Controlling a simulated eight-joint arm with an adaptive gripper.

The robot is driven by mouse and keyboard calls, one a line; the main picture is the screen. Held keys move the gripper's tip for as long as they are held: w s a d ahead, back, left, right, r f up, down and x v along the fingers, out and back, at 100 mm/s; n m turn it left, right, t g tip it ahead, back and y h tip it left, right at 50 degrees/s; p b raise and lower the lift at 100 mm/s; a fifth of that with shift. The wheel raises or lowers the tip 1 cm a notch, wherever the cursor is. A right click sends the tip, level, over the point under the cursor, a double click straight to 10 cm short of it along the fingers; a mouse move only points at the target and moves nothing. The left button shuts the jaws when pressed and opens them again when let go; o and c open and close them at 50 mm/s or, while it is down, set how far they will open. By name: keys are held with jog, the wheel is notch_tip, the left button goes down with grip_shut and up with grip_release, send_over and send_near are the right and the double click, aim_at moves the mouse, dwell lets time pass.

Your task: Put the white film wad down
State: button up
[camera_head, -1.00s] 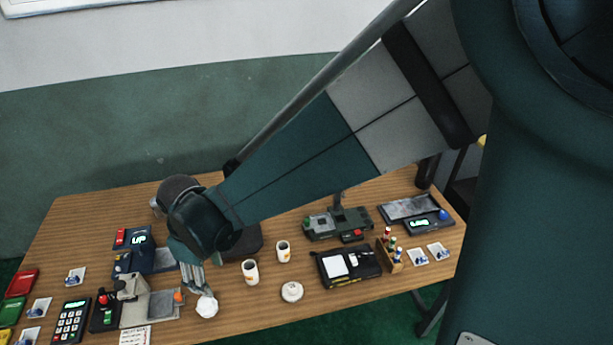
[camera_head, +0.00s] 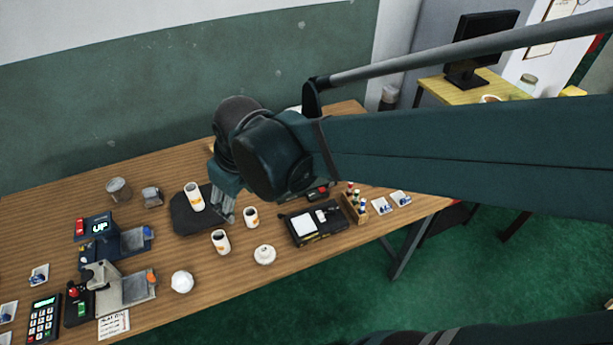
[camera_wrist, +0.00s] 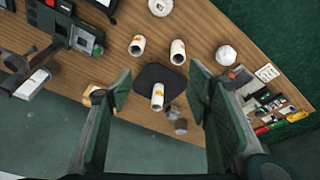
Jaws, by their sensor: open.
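The white film wad (camera_head: 182,281) is a round, white lump on the wooden table, right of the grey device with the orange knob. It also shows in the wrist view (camera_wrist: 226,55), apart from the fingers. My gripper (camera_head: 226,212) is over the table, up and right of the wad, near the dark pad. In the wrist view its two fingers (camera_wrist: 160,90) are spread wide with nothing held between them. A white roll with an orange mark (camera_wrist: 157,97) on the dark pad shows in the gap, beyond the fingers.
Two more white rolls (camera_head: 221,241) (camera_head: 251,217) stand right of the pad (camera_head: 184,219). A round white piece (camera_head: 265,254) lies near the front edge. A black tray (camera_head: 318,225) and bottle rack (camera_head: 355,205) are to the right. Devices crowd the left. Wood around the wad is mostly clear.

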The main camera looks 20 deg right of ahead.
jog(key=s+d+r+m+t, duration=0.1)
jog(key=s+d+r+m, duration=0.1)
jog(key=d, duration=0.6)
jog(key=s+d+r+m+t+h, duration=0.1)
jog(key=s+d+r+m+t, duration=0.1)
jog(key=d, duration=0.6)
jog(key=shift+s+d+r+m+t, duration=0.25)
jog(key=shift+s+r+m, duration=0.4)
jog(key=shift+s+m, duration=0.85)
jog(key=shift+s+n, duration=0.3)
